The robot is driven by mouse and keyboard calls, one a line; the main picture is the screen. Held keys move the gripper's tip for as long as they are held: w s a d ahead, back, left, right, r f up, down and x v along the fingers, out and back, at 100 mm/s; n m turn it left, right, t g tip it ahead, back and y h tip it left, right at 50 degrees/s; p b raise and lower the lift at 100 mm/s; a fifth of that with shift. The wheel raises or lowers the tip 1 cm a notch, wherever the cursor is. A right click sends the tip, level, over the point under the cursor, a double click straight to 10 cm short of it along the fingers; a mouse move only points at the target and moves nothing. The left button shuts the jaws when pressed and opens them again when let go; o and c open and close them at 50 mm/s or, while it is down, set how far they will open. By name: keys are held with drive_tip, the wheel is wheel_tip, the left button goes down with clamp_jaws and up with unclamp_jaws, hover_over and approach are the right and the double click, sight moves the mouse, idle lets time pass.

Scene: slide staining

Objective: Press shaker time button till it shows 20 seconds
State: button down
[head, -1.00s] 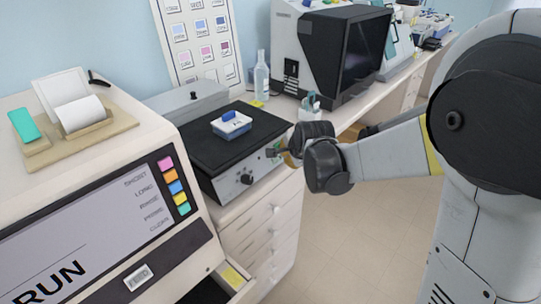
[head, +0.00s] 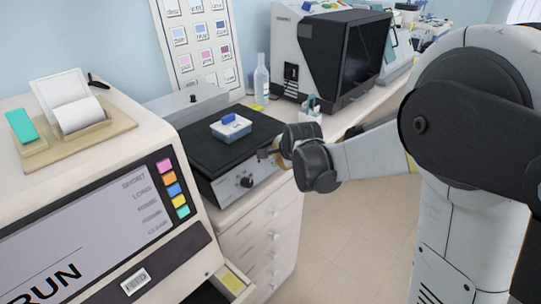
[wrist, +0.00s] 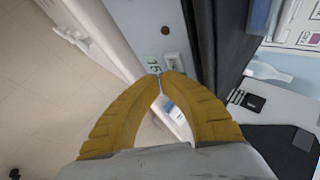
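The shaker (head: 222,176) is a grey box with a black top and a round black knob (head: 246,182) on its front. A small blue-lidded box (head: 231,128) sits on top. My gripper (head: 264,153) is at the right part of the shaker's front and hides the panel there. In the wrist view, its yellow fingers (wrist: 160,76) are shut at the tips with nothing between them. The tips are just below the green display digits (wrist: 152,61) and a pale button-like piece (wrist: 173,57). The tilted digits look like 15, but I cannot be sure. Contact cannot be told.
A large machine with coloured buttons (head: 173,190) stands at left front. A clear bottle (head: 261,78) and a dark-screened machine (head: 329,55) stand behind the shaker. White drawers (head: 262,235) are below it. The floor (head: 345,240) at right is open.

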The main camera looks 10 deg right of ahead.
drive_tip(key=shift+w+a, duration=0.1)
idle(0.8)
drive_tip(key=shift+w+a+f, duration=0.1)
drive_tip(key=shift+w+f, duration=0.05)
drive_tip(key=shift+w, duration=0.1)
drive_tip(key=shift+w+a+f, duration=0.1)
drive_tip(key=shift+w+a, duration=0.1)
idle(0.7)
idle(0.4)
drive_tip(key=shift+s+d+r, duration=0.25)
drive_tip(key=shift+s+d, duration=0.15)
drive_tip(key=shift+s, duration=0.15)
drive_tip(key=shift+s, duration=0.1)
drive_tip(key=s+d, duration=0.1)
drive_tip(key=s+r+p, duration=0.1)
drive_tip(key=s+d+r, duration=0.1)
drive_tip(key=shift+s+d+p, duration=0.3)
drive_tip(key=shift+d+p, duration=0.05)
idle(0.5)
